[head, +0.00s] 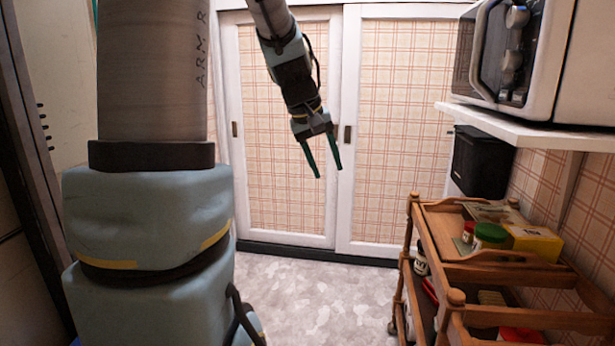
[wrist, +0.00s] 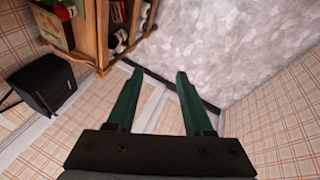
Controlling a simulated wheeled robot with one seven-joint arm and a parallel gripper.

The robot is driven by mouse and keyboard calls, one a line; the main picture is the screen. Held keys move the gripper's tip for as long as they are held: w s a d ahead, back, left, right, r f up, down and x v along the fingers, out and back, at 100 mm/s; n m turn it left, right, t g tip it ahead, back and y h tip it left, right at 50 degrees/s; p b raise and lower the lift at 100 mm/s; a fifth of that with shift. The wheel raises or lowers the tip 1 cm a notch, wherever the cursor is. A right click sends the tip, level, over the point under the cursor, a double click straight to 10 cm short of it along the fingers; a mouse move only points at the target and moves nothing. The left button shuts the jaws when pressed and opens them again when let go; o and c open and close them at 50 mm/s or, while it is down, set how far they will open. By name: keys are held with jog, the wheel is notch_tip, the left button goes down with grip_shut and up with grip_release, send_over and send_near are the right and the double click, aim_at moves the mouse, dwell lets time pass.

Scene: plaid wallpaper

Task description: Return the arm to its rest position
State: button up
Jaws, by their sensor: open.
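My gripper (head: 328,173) hangs from my arm in the upper middle of the head view, in front of the sliding doors. Its two green fingers point down and stand apart, with nothing between them. In the wrist view my gripper (wrist: 158,75) is also open and empty, with the grey floor and the foot of the doors beyond the fingers. A large grey and pale blue part of my own arm fills the left of the head view.
A wooden trolley (head: 412,205) with a green-lidded jar (head: 489,236) and a yellow box (head: 535,243) stands at the right. Above it, a white shelf (head: 530,132) carries a microwave (head: 560,60). A black bin-like object (head: 482,160) sits behind. The mottled floor (head: 315,300) is clear in the middle.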

jog(key=s+a+f+m+g+y, duration=0.1)
jog(key=s+a+f+y, duration=0.1)
jog(key=s+a+f, duration=0.45)
jog(key=s+a+f+m+g+y, duration=0.15)
jog(key=s+a+f, duration=0.25)
jog(key=s+f, duration=0.45)
notch_tip(320, 180, up, 20)
jog(key=p, duration=1.9)
jog(key=shift+r+t, duration=0.15)
jog(key=shift+t, duration=0.3)
jog(key=shift+a, duration=0.1)
